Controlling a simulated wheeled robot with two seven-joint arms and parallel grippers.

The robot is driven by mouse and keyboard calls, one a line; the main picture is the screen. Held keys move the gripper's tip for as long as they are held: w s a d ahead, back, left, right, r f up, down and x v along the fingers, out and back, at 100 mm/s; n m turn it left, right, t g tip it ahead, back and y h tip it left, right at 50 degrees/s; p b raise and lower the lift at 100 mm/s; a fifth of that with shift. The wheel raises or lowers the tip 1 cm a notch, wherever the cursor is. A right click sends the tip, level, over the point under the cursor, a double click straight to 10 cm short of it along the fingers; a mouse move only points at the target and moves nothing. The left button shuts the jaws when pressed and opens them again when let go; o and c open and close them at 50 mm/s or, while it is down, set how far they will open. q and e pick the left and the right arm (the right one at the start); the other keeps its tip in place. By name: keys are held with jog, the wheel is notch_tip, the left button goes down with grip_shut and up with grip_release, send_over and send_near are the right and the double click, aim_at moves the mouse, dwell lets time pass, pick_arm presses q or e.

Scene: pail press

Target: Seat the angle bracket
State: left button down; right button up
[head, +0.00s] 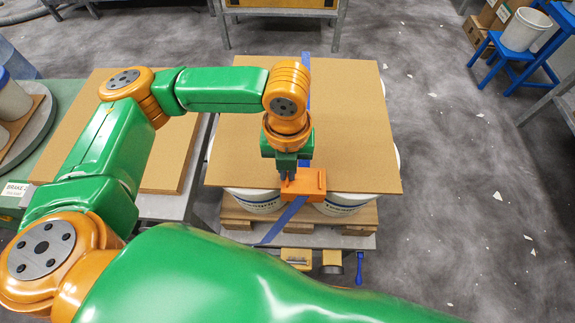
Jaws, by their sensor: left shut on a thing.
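The orange angle bracket (309,182) is at the front edge of the brown board (350,120) that lies on top of the white pails (345,203). My left gripper (288,181) points down from above and is shut on the left part of the bracket. A blue strap (287,219) runs over the board and down its front, passing at the bracket. I cannot tell whether the bracket touches the board edge or the strap. My right gripper is not in view.
The pails stand on a wooden pallet (240,214). A blue handle (360,268) hangs at the front. More brown sheets (170,160) lie on a bench to the left. A blue stand (512,58) with a white bucket (525,30) is at the far right. The grey floor between is mostly clear.

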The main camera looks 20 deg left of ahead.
pick_arm(q)
jog(key=shift+f, duration=0.65)
jog(key=shift+f, duration=0.1)
jog(key=c, duration=0.9)
grip_release()
jog(key=shift+c, duration=0.2)
notch_tip(320, 180, up, 7)
jog(key=shift+r+p, duration=0.1)
jog(key=shift+p, duration=0.5)
